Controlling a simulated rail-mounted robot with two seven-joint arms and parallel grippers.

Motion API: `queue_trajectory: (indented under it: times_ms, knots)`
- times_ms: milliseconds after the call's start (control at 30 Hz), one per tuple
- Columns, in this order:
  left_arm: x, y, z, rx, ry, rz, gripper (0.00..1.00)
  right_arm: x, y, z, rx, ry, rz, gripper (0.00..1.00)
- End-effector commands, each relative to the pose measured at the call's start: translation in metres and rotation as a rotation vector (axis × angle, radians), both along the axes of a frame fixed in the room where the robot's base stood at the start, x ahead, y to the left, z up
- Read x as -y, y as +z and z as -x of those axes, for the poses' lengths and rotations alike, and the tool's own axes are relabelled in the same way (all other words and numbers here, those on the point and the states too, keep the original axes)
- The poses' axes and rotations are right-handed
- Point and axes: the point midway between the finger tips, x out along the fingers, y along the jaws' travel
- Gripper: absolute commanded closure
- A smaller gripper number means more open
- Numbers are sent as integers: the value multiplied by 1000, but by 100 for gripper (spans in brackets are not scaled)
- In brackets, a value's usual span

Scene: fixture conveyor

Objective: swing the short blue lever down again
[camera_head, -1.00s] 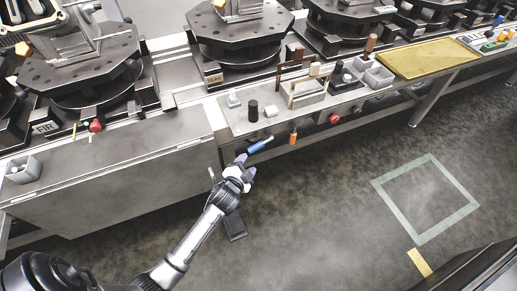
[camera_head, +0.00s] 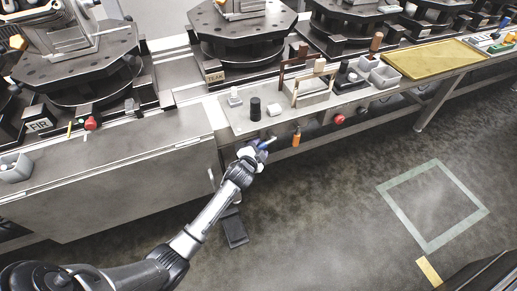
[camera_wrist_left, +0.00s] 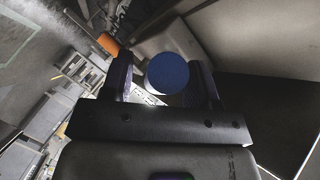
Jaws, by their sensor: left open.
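The short blue lever (camera_head: 265,143) sticks out from the front of the bench, below its top edge. In the left wrist view its round blue end (camera_wrist_left: 172,73) points at the camera. My left gripper (camera_head: 257,150) is at the lever; in the left wrist view its two fingers (camera_wrist_left: 165,82) stand on either side of the blue end, open. A small gap shows on the left side; I cannot tell whether the right finger touches it. My right gripper does not show in these frames.
An orange handle (camera_head: 296,139) hangs right of the lever and also shows in the left wrist view (camera_wrist_left: 107,43). A red knob (camera_head: 339,119) is farther right. The bench top (camera_head: 240,120) carries black and white cylinders.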

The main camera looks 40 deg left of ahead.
Motion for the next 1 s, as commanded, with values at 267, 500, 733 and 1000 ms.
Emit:
queue_trajectory:
  times_ms: [267,500,733,1000]
  knots:
    - [0,0,0,0,0,-1,59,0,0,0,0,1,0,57]
    - [0,0,0,0,0,-1,82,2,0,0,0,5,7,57]
    - [0,0,0,0,0,-1,100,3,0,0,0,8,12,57]
    - [0,-2,1,10,-1,6,100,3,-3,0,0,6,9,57]
